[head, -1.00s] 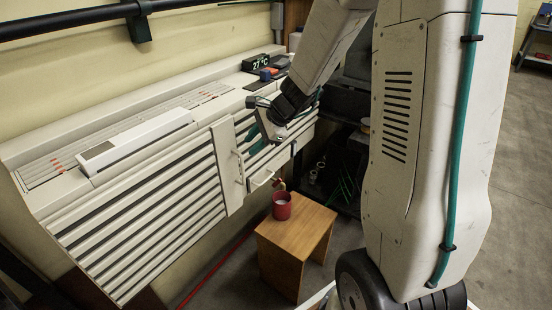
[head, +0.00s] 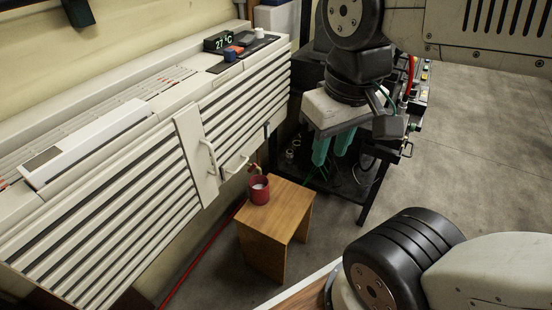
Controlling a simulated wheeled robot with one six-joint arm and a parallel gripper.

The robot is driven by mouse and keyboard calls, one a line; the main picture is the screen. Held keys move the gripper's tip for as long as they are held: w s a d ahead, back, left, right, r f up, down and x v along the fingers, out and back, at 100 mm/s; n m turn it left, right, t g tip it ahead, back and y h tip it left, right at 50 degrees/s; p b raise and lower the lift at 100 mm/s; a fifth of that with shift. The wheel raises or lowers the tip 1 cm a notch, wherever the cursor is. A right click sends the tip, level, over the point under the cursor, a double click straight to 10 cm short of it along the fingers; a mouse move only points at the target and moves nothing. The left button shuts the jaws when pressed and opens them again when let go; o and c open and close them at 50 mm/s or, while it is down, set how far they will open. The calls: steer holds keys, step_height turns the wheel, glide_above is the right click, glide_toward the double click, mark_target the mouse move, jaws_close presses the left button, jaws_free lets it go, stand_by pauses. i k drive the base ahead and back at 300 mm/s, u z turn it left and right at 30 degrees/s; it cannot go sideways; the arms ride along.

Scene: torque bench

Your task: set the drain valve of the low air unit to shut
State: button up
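The low air unit (head: 110,200) is a long cream slatted cabinet along the wall at left. A small brass-coloured fitting (head: 254,169), which looks like the drain valve, shows below its right part, just above a red cup (head: 259,190). It is too small to tell how its handle is set. My gripper (head: 333,148) points down at right of the unit, over the dark cart area. Its two teal fingers are apart with nothing seen between them. It is clear of the fitting and the cup.
The red cup stands on a wooden stool (head: 267,236). A cream panel with a handle (head: 190,155) is on the unit's front. A display reading 27 °C (head: 217,42) sits on top. A dark cart (head: 372,185) with cables stands behind my gripper. Grey floor (head: 490,130) is open at right.

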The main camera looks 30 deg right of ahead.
mark_target(251, 168)
steer(key=z, duration=0.1)
steer(key=i, duration=0.35)
steer(key=u, duration=1)
